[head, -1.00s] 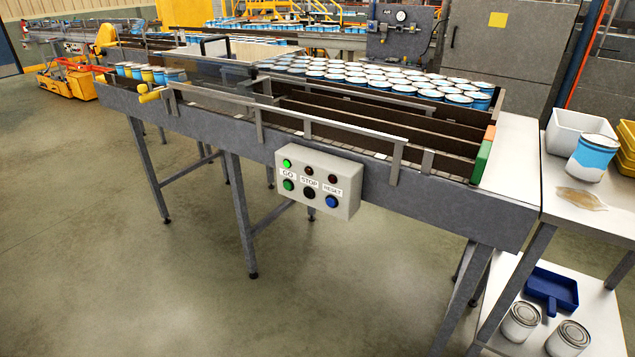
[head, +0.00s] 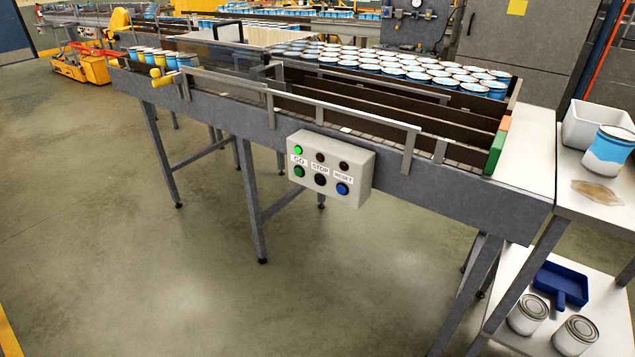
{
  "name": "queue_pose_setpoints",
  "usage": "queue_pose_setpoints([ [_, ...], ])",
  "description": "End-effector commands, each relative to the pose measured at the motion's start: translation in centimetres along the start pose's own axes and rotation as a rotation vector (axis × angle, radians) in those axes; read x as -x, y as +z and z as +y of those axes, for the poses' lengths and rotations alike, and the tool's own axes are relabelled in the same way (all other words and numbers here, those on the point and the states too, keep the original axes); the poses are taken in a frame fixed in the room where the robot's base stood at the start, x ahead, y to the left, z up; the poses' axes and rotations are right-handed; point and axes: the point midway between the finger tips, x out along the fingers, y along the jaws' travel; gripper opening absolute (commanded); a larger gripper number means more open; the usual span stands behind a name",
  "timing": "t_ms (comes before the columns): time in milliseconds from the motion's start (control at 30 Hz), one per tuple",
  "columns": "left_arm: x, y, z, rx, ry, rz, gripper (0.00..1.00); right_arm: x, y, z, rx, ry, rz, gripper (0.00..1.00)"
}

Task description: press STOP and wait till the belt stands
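The control box (head: 331,169) is a pale grey box on the front side of the conveyor frame. Its black STOP button (head: 320,179) sits in the middle of the lower row, between a green GO button (head: 298,171) and a blue RESET button (head: 342,188). The green lamp (head: 297,150) above GO is lit; the lamps above STOP and RESET look dark. The belt (head: 360,131) runs behind the front guide rail, mostly hidden by it. Neither of my grippers is in view.
Several blue-and-white cans (head: 400,72) stand grouped behind the lanes. A side table (head: 597,195) at the right holds a white bin (head: 590,128) and a blue-labelled can (head: 609,151). A blue dustpan (head: 561,285) lies on its lower shelf. The floor before the conveyor is clear.

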Motion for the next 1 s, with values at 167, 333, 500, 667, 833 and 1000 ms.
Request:
queue_pose_setpoints([
  [167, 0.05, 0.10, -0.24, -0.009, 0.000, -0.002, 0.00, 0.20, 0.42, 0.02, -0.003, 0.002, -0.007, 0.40],
  [333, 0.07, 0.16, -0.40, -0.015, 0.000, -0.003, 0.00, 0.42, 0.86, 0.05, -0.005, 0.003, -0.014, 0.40],
  [500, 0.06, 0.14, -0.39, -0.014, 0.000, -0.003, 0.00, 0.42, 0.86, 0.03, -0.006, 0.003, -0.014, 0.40],
  [667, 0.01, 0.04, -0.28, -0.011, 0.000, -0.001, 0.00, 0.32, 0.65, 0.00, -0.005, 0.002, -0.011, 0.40],
  [833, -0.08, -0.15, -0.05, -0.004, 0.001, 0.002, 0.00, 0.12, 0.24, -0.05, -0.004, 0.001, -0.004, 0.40],
  [1000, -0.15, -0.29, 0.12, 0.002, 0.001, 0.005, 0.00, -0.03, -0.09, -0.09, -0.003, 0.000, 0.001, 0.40],
])
